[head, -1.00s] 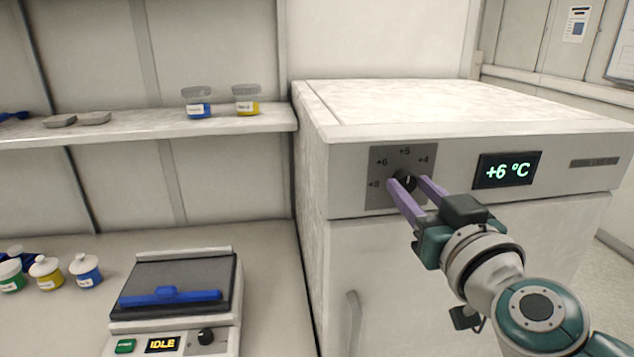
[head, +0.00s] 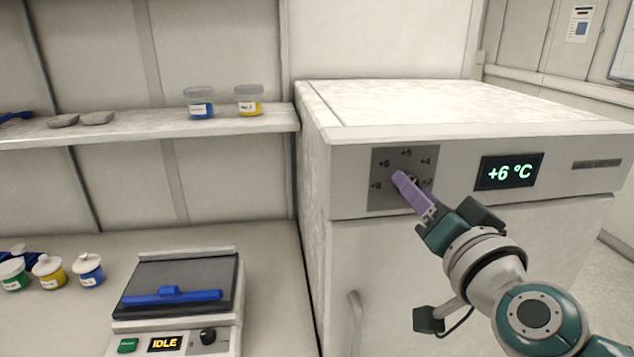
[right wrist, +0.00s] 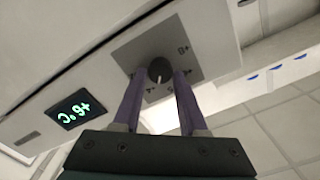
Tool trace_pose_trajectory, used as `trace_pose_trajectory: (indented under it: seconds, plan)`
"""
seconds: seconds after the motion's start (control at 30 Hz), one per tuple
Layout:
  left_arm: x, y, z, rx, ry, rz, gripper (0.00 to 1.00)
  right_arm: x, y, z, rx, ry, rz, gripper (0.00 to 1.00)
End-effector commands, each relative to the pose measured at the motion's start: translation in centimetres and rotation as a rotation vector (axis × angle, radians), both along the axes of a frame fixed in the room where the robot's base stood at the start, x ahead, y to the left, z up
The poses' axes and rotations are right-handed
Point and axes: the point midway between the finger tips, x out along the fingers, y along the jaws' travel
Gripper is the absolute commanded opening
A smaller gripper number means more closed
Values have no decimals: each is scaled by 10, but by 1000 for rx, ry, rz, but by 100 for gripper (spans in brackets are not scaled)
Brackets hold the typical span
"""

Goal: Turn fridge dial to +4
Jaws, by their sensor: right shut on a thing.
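The fridge dial (right wrist: 160,69) is a dark round knob on a grey plate (head: 380,200) marked with numbers around it, including +4, on the fridge's front. In the head view it is mostly hidden behind a purple finger. My right gripper (head: 404,178) is shut on the dial, one finger on each side of it in the right wrist view (right wrist: 158,74). A white pointer mark shows on the knob in that view. The fridge display (head: 509,171) reads +6 °C. My left gripper is in neither view.
The white fridge (head: 470,105) fills the right side, with a door handle (head: 355,320) below the dial. A shelf (head: 150,127) with two jars is at the left. Below stand a device (head: 180,275) showing IDLE and several small lidded pots.

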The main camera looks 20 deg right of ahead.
Motion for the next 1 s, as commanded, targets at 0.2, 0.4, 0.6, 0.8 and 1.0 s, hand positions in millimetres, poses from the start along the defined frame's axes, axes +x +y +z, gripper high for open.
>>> trace_pose_trajectory:
  seconds: [0.2,0.4,0.6,0.8,1.0]
  plan:
    - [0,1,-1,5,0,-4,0,0,0,0,135,-33,-1,0]
    - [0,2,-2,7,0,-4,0,0,0,0,212,-52,0,0]
    - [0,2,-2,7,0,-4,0,0,0,0,246,-60,0,0]
    - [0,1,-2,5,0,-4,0,0,0,0,252,-62,0,0]
    - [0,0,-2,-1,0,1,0,0,0,0,251,-62,0,0]
